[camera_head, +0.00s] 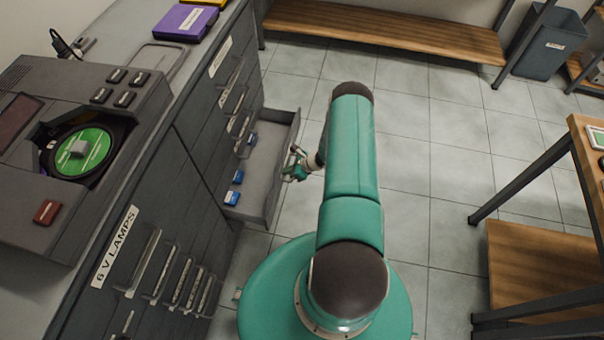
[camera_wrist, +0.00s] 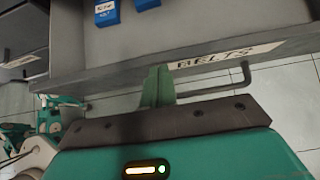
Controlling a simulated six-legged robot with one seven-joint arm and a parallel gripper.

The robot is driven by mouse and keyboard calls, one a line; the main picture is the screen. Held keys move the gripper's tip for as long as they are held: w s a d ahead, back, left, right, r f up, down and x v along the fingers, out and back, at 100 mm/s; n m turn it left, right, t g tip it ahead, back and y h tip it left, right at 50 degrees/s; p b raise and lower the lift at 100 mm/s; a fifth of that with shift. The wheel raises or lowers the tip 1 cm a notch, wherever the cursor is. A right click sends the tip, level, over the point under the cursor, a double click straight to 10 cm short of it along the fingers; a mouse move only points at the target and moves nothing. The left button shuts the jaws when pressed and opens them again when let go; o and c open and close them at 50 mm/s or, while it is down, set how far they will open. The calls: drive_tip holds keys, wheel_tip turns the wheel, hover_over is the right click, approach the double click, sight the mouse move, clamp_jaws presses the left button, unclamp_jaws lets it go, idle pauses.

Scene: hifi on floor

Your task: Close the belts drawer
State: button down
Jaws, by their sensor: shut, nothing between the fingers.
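The belts drawer (camera_head: 269,193) is pulled out from the grey cabinet on the left in the head view, with several small blue items inside. In the wrist view its front edge carries a white BELTS label (camera_wrist: 228,56) and a bar handle (camera_wrist: 215,88). My gripper (camera_head: 297,165) is at the outer side of the drawer front. In the wrist view my gripper's fingers (camera_wrist: 157,84) are together and empty, close to the drawer front just left of the label. I cannot tell whether they touch it.
The grey cabinet (camera_head: 190,185) has more handled drawers, including 6 V LAMPS (camera_head: 115,247). A record player (camera_head: 78,150) and a purple box (camera_head: 185,22) are on top. A wooden bench (camera_head: 385,25), grey bin (camera_head: 549,45) and wooden table stand around. Tiled floor (camera_head: 430,140) is clear.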

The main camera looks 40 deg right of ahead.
drive_tip(key=w+a, duration=0.8)
drive_tip(key=w, duration=0.3)
drive_tip(key=shift+a, duration=0.25)
